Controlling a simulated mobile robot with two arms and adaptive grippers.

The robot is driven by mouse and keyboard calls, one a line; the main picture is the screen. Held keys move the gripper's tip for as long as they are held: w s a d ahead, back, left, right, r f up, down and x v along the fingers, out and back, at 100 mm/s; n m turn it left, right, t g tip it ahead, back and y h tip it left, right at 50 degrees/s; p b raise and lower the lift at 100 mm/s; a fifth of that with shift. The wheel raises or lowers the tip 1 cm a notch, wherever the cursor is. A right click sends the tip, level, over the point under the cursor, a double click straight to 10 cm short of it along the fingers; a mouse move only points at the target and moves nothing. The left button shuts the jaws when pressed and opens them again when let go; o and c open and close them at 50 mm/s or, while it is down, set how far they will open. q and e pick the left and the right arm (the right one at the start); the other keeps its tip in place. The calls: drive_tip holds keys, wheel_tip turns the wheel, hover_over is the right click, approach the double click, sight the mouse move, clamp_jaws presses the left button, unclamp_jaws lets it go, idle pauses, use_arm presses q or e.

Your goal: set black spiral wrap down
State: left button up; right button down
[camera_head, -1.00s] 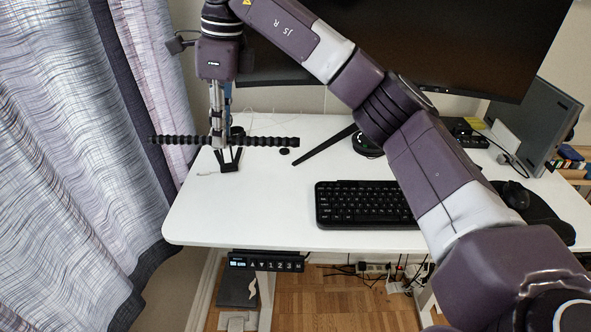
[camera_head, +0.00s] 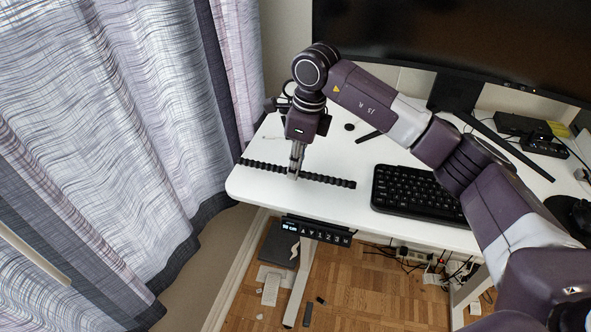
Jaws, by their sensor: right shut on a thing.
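The black spiral wrap (camera_head: 327,179) is a long, thin, ridged strip near the left front part of the white desk (camera_head: 345,205). It runs slightly downward from left to right. My right gripper (camera_head: 294,175) points down and is shut on the wrap near its middle. The wrap looks at or very close to the desk top; I cannot tell whether it touches. My left gripper is not in view.
A black keyboard (camera_head: 418,194) lies to the right of the wrap. A large monitor (camera_head: 450,40) stands at the back. A desk control panel (camera_head: 318,231) is under the front edge. A curtain (camera_head: 130,130) hangs at the left.

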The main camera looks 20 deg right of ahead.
sight(302, 172)
wheel_tip(302, 172, down, 2)
drive_tip(key=shift+f, duration=0.35)
drive_tip(key=c, duration=1.9)
unclamp_jaws()
drive_tip(key=shift+f, duration=0.1)
drive_tip(key=shift+r+p, duration=0.25)
drive_tip(key=shift+p, duration=0.1)
drive_tip(key=r+b, duration=0.1)
drive_tip(key=r, duration=0.3)
drive_tip(key=d+r+b, duration=0.1)
drive_tip(key=r, duration=0.2)
drive_tip(key=s+r+b, duration=0.1)
drive_tip(key=r+b, duration=0.1)
drive_tip(key=r, duration=0.2)
drive_tip(key=shift+d+r, duration=0.25)
drive_tip(key=shift+r, duration=0.1)
